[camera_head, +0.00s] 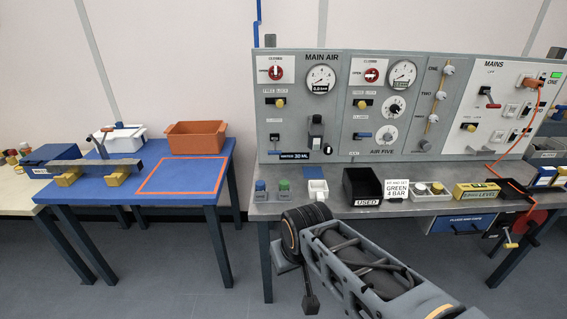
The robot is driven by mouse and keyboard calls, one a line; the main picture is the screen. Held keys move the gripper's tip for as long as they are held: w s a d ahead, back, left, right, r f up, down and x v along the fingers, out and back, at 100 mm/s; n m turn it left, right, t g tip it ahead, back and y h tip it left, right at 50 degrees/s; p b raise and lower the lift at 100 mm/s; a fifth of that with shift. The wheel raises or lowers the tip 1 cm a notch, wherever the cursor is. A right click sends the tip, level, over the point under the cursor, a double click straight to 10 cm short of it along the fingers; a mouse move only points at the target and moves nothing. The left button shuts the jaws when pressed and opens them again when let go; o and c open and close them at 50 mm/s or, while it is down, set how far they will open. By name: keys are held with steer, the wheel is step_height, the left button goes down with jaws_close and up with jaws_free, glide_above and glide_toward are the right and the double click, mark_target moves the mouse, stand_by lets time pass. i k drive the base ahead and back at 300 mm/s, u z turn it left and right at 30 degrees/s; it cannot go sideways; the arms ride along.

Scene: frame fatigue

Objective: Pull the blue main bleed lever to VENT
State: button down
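My arm reaches in from the lower right, in front of the bench. The dark piece hanging at its end looks like my gripper (310,302), low and well apart from both levers. Its fingers do not show clearly.
A blue table (150,170) stands left, with open floor between.

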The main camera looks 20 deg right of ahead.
mark_target(274, 152)
steer(key=z, duration=0.15)
steer(key=k, duration=0.4)
steer(key=u, duration=0.95)
steer(key=i, duration=1.65)
steer(key=z, duration=0.85)
steer(key=i, duration=0.3)
steer(key=z, duration=0.35)
